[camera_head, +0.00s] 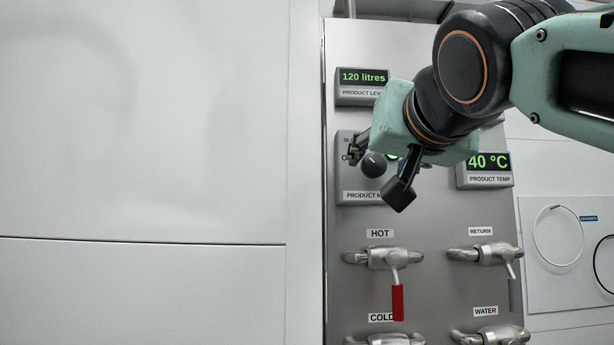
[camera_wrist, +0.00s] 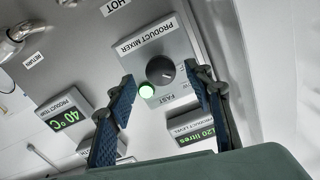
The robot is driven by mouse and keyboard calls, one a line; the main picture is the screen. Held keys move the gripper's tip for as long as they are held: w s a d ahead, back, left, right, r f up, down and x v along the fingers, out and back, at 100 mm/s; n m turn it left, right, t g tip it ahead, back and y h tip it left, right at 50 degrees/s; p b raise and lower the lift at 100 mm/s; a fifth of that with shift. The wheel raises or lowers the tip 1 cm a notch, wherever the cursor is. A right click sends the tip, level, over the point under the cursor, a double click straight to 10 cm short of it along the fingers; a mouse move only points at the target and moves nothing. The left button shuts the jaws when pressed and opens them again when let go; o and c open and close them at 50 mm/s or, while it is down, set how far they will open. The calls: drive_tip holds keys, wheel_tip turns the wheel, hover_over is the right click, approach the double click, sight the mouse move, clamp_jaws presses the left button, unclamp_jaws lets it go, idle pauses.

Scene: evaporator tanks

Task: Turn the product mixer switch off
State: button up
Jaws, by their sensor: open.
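The product mixer switch is a round dark knob (camera_head: 373,165) on a grey panel box (camera_head: 350,180) labelled PRODUCT MIXER. In the wrist view the knob (camera_wrist: 160,69) shows upside down, between and beyond my fingertips, with a lit green lamp (camera_wrist: 146,91) beside it. The word FAST is readable near it; the knob's exact setting is hard to tell. My gripper (camera_head: 380,171) is open and empty in front of the box, its fingers on either side of the knob in the picture. It also shows in the wrist view (camera_wrist: 160,74). Contact with the knob is not visible. The gripper hides part of the box.
A 120 litres product level display (camera_head: 363,78) is above, and a 40 °C product temp display (camera_head: 487,164) is right. Below are the HOT valve with a red handle (camera_head: 398,302) and the RETURN valve (camera_head: 487,253). A blank white wall (camera_head: 150,130) fills the left.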

sight(376, 165)
drive_tip(key=shift+w, duration=1.6)
drive_tip(key=shift+c, duration=0.2)
drive_tip(key=c, duration=1.1)
drive_tip(key=n+p, duration=0.1)
drive_tip(key=n, duration=0.3)
drive_tip(key=shift+n, duration=0.3)
drive_tip(key=shift+n+p, duration=0.35)
drive_tip(key=shift+n, duration=1.75)
